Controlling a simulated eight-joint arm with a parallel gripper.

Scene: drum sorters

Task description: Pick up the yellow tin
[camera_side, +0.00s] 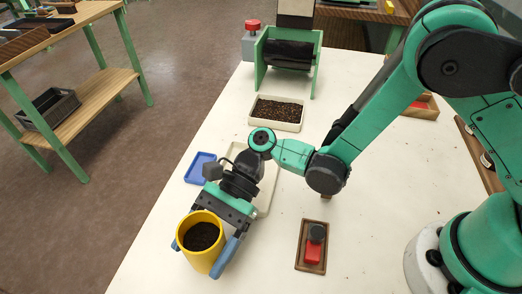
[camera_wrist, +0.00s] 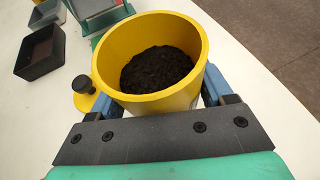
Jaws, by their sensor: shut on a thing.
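The yellow tin (camera_side: 204,246) is an open yellow cylinder, part filled with dark grainy material. It is at the front left of the white table in the side view. It fills the upper middle of the wrist view (camera_wrist: 152,98), with its open top showing. My gripper (camera_side: 204,257) is shut on the tin, with a blue finger on each side of it. The tin looks about upright, tipped slightly. I cannot tell whether its base touches the table.
A blue tray (camera_side: 200,168) and a cream tray of dark grains (camera_side: 277,113) lie farther back. A green-framed drum (camera_side: 288,56) stands behind them. A wooden tray (camera_side: 312,246) with a red block is at right. The table's left edge is near the tin.

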